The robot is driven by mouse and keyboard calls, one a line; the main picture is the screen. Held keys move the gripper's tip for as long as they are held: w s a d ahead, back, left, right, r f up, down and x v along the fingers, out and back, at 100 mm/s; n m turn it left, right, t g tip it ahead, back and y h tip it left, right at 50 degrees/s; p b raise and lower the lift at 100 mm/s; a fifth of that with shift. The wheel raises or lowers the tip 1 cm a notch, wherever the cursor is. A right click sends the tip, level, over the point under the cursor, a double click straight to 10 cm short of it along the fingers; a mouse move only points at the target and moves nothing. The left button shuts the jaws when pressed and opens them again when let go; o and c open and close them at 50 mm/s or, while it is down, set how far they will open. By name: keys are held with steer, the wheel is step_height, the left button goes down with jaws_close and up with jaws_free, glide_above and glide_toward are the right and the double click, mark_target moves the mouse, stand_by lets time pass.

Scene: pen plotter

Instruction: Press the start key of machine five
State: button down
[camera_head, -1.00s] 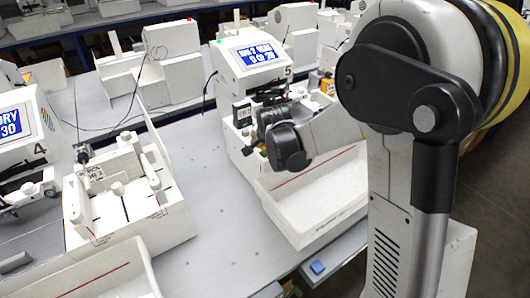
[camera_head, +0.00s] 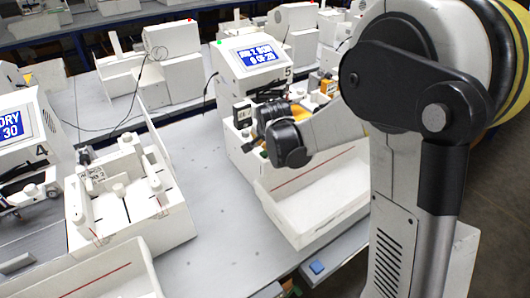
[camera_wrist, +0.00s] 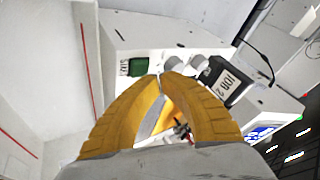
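Machine five (camera_head: 240,85) is a white unit marked 5 in the head view, with a blue display (camera_head: 257,55) and a green lamp on top. Its second display line seems to read 0 of 20; the first is hard to read. In the wrist view the green start key (camera_wrist: 137,67) sits on the white panel, left of the fingertips. My gripper (camera_wrist: 164,76) has its yellow fingertips together with nothing held between them. The tips stand apart from the key in the picture; their height over the panel is unclear.
Two grey knobs (camera_wrist: 173,63) and a job label (camera_wrist: 233,80) are right of the key. A white tray (camera_head: 325,205) stands in front of machine five. Machine four (camera_head: 30,135) is at the left, with bare table (camera_head: 215,195) between. A blue button (camera_head: 317,267) is at the front edge.

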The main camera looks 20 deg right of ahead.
mark_target(264, 150)
steer(key=shift+r+p, duration=1.8)
steer(key=shift+r, duration=0.75)
steer(key=s+r+n+b, duration=0.2)
steer(key=s+r, duration=0.1)
steer(key=s, duration=0.4)
steer(key=s+r+n+b, duration=0.1)
steer(key=s+r+n, duration=0.15)
steer(key=s, duration=0.45)
steer(key=s+f+n+b, duration=0.3)
steer(key=s+n, duration=0.2)
steer(key=s, duration=1.2)
steer(key=shift+y, duration=0.4)
